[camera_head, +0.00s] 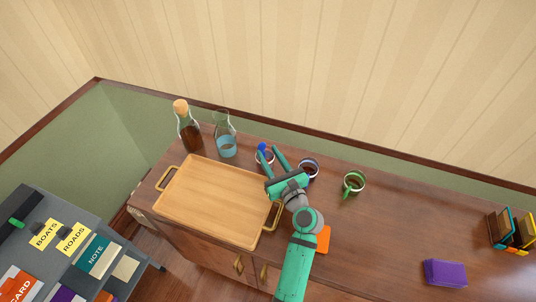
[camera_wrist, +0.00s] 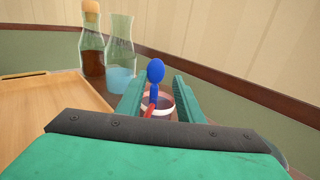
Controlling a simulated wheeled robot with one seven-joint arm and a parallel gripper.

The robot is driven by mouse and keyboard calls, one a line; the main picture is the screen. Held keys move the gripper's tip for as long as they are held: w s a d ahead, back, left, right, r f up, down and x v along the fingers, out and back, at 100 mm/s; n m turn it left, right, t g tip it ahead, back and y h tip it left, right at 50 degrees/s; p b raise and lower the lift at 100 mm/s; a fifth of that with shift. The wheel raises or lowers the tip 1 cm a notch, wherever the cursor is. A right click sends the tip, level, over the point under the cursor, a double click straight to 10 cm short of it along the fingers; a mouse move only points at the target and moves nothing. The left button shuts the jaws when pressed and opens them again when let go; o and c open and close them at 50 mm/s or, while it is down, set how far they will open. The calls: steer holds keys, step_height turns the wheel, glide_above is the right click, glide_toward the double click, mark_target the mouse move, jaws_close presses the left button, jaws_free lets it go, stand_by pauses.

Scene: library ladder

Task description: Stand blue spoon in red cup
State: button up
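The blue spoon (camera_wrist: 156,71) stands nearly upright, bowl end up, at the red cup (camera_wrist: 165,109). Its lower end appears to be inside the cup, though the contact is hard to make out. The cup has a pale rim and stands upright on the brown counter. In the head view the spoon (camera_head: 262,147) shows as a small blue spot above the cup, beside the left finger. My gripper (camera_wrist: 158,95) is open, with one finger on each side of the spoon and a visible gap to both. It also shows in the head view (camera_head: 269,151).
A wooden tray (camera_head: 215,198) with brass handles lies left of my arm. A corked bottle (camera_head: 188,130) and a carafe (camera_head: 225,140) stand behind it. A dark blue cup (camera_head: 309,166) and green cup (camera_head: 354,184) stand to the right. The counter's right middle is clear.

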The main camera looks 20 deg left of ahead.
steer(key=v, duration=1)
steer(key=shift+s+a, duration=0.15)
stand_by(0.6)
